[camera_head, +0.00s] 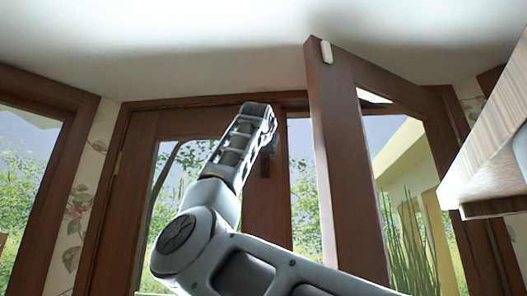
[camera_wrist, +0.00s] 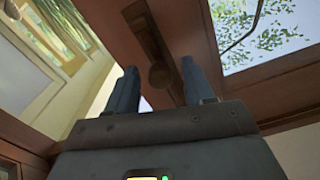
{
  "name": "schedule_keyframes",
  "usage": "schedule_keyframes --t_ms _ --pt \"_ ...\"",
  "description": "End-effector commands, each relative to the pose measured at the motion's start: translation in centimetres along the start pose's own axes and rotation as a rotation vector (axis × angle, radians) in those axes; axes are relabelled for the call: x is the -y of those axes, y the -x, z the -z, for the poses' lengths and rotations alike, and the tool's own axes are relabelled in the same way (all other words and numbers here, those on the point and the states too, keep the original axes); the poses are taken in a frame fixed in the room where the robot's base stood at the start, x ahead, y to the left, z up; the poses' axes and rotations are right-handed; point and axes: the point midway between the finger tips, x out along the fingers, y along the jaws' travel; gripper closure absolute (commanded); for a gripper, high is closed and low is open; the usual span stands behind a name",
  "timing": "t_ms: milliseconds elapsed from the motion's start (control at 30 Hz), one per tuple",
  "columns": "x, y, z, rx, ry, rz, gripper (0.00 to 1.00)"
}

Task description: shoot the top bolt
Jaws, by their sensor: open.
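The bolt (camera_wrist: 148,38) is a dark brown bar with a rounded knob (camera_wrist: 161,76), mounted along a wooden door stile in the wrist view. My gripper (camera_wrist: 159,66) is open, with one finger on each side of the knob. I cannot tell whether either finger touches it. In the head view my gripper (camera_head: 268,140) is raised against the upper part of the closed door leaf's stile (camera_head: 266,215). A small dark piece (camera_head: 265,169), perhaps part of the bolt, shows just below it. The bolt's upper end is hidden in the head view.
The other door leaf (camera_head: 340,170) stands open at the right, close to my arm, with a small pale block (camera_head: 326,52) at its top corner. A wood-edged cabinet or shelf (camera_head: 490,150) juts in at the far right. The ceiling (camera_head: 220,45) is close above.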

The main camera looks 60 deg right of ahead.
Motion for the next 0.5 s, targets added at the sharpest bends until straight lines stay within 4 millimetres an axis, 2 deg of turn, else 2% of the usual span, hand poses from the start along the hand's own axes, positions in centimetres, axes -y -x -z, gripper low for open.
schedule_keyframes --t_ms 167,500 --pt "0.00 0.01 -0.04 0.000 0.000 0.000 0.49" --pt "0.01 0.04 -0.03 0.000 0.000 0.000 0.81"
